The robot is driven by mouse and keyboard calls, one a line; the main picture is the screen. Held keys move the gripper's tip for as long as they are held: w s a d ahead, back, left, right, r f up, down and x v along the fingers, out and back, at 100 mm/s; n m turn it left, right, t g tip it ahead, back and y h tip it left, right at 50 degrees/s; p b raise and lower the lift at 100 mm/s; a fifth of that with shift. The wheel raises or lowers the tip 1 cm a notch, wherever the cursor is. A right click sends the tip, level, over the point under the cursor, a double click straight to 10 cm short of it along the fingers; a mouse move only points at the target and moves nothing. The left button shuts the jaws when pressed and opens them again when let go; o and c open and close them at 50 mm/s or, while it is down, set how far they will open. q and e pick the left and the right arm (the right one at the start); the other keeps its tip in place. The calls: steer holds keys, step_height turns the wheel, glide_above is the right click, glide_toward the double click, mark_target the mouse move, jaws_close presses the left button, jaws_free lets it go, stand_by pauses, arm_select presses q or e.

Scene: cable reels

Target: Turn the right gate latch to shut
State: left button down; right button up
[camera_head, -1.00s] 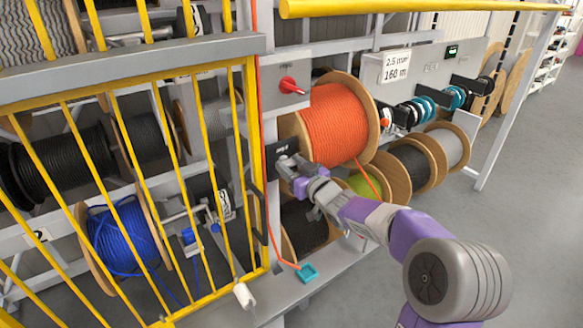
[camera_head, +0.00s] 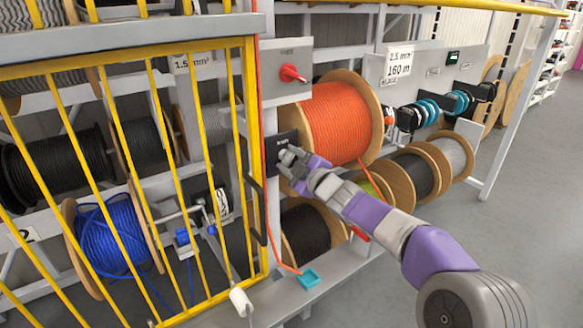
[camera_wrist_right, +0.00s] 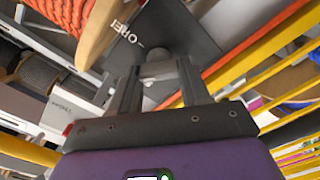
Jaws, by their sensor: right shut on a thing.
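The right gate latch shows as a dark plate (camera_head: 276,140) on the grey post right of the yellow gate. In the right wrist view the plate (camera_wrist_right: 185,30) carries white lettering, partly cut off, which looks like "OPEN". A rounded grey knob (camera_wrist_right: 157,69) stands out from the plate. My right gripper (camera_head: 287,157) is at the plate in the head view. In the wrist view its two fingers (camera_wrist_right: 157,85) are shut on the knob, one on each side. The knob is hidden by my gripper in the head view. My left gripper is not in view.
The yellow barred gate (camera_head: 160,150) stands left of the post. A red rotary handle (camera_head: 292,73) sits on a grey panel above the plate. An orange cable reel (camera_head: 340,125) is close on the right. A teal piece (camera_head: 308,279) lies on the ledge below. Open floor lies right.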

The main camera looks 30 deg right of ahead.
steer(key=n+b, duration=0.2)
steer(key=n, duration=0.2)
steer(key=shift+n+b, duration=0.65)
steer(key=shift+n, duration=0.95)
steer(key=o, duration=1.1)
steer(key=shift+a+f, duration=0.1)
steer(key=shift+c, duration=0.2)
steer(key=s, duration=0.7)
steer(key=shift+s+d+p, duration=0.25)
steer(key=shift+d+p, duration=0.1)
